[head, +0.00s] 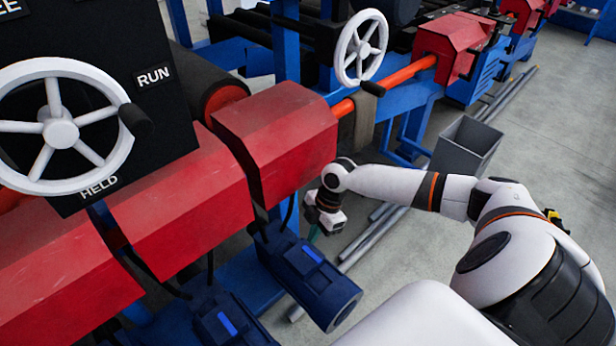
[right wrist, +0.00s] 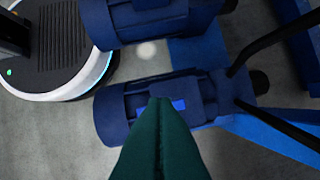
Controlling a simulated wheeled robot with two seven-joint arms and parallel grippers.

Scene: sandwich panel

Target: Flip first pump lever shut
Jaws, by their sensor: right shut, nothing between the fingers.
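A blue motor-like pump unit (head: 310,278) sits low in front of the red housings, with a second one (head: 225,320) nearer to me. Two blue units also show in the right wrist view, one across the middle (right wrist: 125,110) and one at the top (right wrist: 150,22). I cannot pick out a pump lever in either view. My left gripper is not in view.
Red housings (head: 280,135) run along the machine at left. White handwheels stand near (head: 60,130) and farther back (head: 361,48). A grey open bin (head: 465,145) and grey rails lie on the floor. Dark hoses (right wrist: 285,42) run beside the blue units. Floor at right is clear.

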